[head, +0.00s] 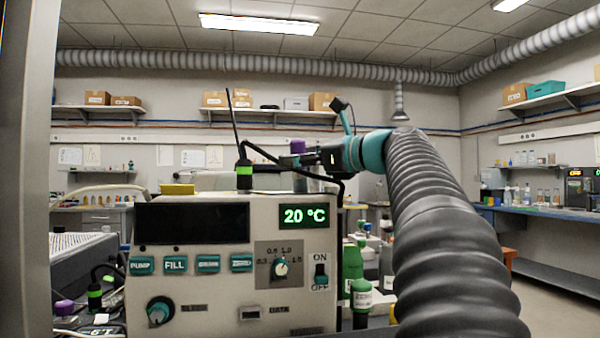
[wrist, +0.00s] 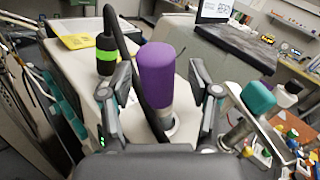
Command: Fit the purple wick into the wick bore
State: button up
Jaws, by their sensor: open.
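The purple wick (wrist: 157,75) stands upright between the fingers of my gripper (wrist: 161,82) in the wrist view. Its pale lower part goes down to a round ring (wrist: 168,128) on top of the white instrument. I cannot tell how deep it sits, as the bore itself is hidden. My gripper is open, with one finger on each side of the wick and gaps showing. In the head view, the wick's purple top (head: 297,146) shows above the instrument (head: 215,285), beside my gripper (head: 305,160).
A black cap with a green band (wrist: 106,55) stands left of the wick, and a black cable (wrist: 125,60) runs close beside it. A yellow item (wrist: 84,38) lies on top behind. Green bottles (head: 353,265) stand right of the instrument. Its display reads 20 °C.

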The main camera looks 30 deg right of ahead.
grip_shut()
jog(key=shift+r, duration=0.1)
